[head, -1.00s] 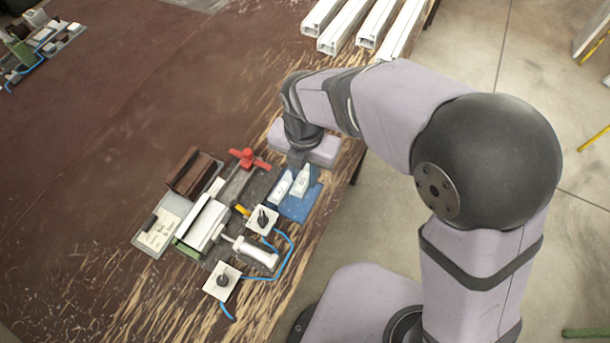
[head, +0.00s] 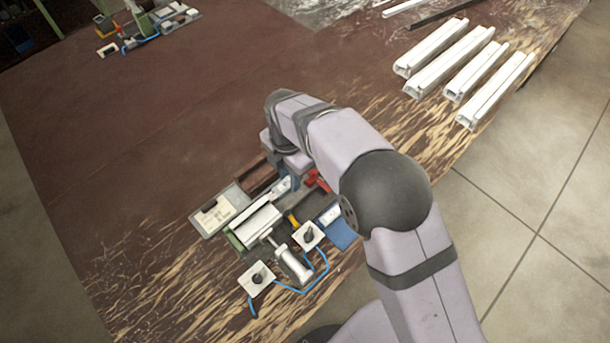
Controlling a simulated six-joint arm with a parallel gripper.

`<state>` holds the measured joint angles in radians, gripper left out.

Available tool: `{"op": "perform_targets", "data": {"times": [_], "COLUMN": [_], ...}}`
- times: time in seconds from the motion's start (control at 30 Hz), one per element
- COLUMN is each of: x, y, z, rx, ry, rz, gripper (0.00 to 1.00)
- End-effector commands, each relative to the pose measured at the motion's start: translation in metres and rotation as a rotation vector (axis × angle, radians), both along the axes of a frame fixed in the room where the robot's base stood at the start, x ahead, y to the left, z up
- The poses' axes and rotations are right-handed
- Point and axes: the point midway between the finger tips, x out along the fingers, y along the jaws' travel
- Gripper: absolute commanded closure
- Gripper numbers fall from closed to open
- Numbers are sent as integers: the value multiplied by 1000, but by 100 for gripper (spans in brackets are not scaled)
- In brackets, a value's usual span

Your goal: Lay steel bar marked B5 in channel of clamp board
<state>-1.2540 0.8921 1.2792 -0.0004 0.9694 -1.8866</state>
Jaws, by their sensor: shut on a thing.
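My gripper (head: 286,182) is over the back part of the clamp board (head: 275,211), beside the red clamp handle (head: 316,180). It is shut on a small light-coloured bar (head: 277,190), partly hidden by the gripper. I take it for the steel bar; no B5 marking is legible. The board carries a long pale block (head: 256,228) and a silver cylinder (head: 293,264). The channel cannot be made out clearly, and whether the bar touches the board cannot be told.
A blue tray (head: 344,236) at the board's right holds another light block (head: 330,215), partly behind my arm. A grey tray (head: 216,213) lies left. Two white switch plates (head: 257,279) with blue hose stand in front. White profiles (head: 437,47) lie far right.

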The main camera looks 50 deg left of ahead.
Motion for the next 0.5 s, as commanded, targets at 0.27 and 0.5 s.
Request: {"op": "perform_targets", "data": {"times": [0.27, 0.5], "x": [-1, -1], "y": [1, 1], "z": [-3, -14], "rx": [0, 0], "ry": [0, 0], "rz": [-1, 0], "gripper": [100, 100]}}
